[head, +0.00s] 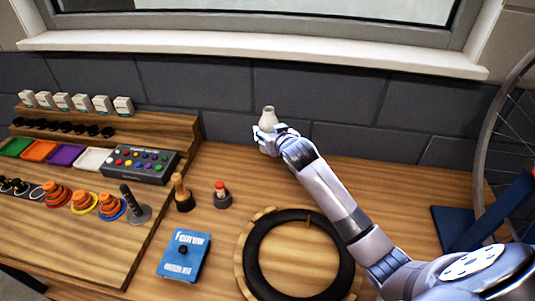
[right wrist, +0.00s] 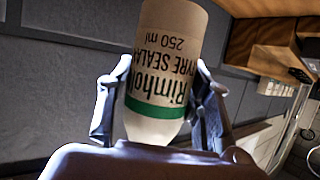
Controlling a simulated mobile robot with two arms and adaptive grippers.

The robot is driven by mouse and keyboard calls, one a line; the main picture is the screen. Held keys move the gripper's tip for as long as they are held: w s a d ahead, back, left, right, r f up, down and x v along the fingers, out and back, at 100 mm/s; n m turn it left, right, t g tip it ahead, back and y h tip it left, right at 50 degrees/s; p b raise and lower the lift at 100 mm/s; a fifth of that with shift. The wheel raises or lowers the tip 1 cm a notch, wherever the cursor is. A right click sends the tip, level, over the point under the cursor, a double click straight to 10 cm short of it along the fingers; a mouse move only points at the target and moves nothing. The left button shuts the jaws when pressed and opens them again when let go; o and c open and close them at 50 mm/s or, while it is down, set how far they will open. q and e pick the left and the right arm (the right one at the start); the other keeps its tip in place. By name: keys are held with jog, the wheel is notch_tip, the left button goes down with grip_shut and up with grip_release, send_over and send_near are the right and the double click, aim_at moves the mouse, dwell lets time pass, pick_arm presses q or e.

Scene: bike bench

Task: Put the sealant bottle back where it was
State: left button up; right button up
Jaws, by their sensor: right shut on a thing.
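The sealant bottle (head: 268,118) is white and stands out above my right gripper (head: 271,136) in the head view, in front of the dark wall. In the right wrist view the bottle (right wrist: 165,75) shows a label reading tyre sealant, 250 ml, with a green band. The fingers of my right gripper (right wrist: 160,105) are shut on it from both sides. The head view does not show clearly whether the bottle touches the bench. My left gripper is not in view.
A tyre (head: 253,262) lies on a round wooden board. A blue box (head: 198,240), a wooden-handled tool (head: 182,190) and a red-topped item (head: 222,192) stand left of it. A stepped wooden rack (head: 65,230) fills the left. Bench around (head: 225,160) is clear. A wheel stands far right.

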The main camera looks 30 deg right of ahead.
notch_tip(320, 180, down, 4)
jog(key=shift+f, duration=0.5)
notch_tip(320, 180, down, 3)
jog(key=shift+f, duration=0.65)
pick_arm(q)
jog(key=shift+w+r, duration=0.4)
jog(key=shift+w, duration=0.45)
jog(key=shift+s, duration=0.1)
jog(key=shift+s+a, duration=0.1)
